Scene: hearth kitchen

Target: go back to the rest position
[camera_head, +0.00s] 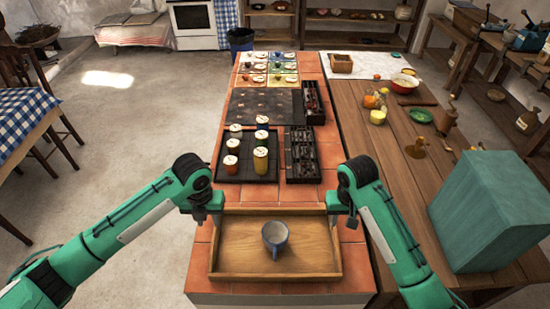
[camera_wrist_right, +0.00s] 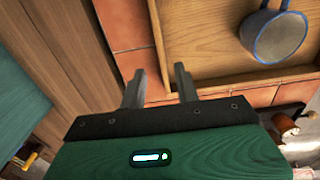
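A wooden tray (camera_head: 300,277) lies at the near end of the tiled counter, with a blue-grey mug (camera_head: 275,238) standing in it. The mug and the tray's inner floor also show in the right wrist view, the mug (camera_wrist_right: 278,38) at top right. My left gripper (camera_head: 203,217) is at the tray's left side; its fingers are too small to judge. My right gripper (camera_head: 342,215) is at the tray's right side. In the right wrist view its fingers (camera_wrist_right: 158,88) are apart, one on each side of the line of the tray's wall, with nothing clamped between them.
A dark tray with lidded jars (camera_head: 260,160) and black boxes (camera_head: 302,155) stand further back on the counter. A teal block (camera_head: 490,210) stands on the wooden table at right, near my right arm. Open floor (camera_head: 130,120) lies to the left.

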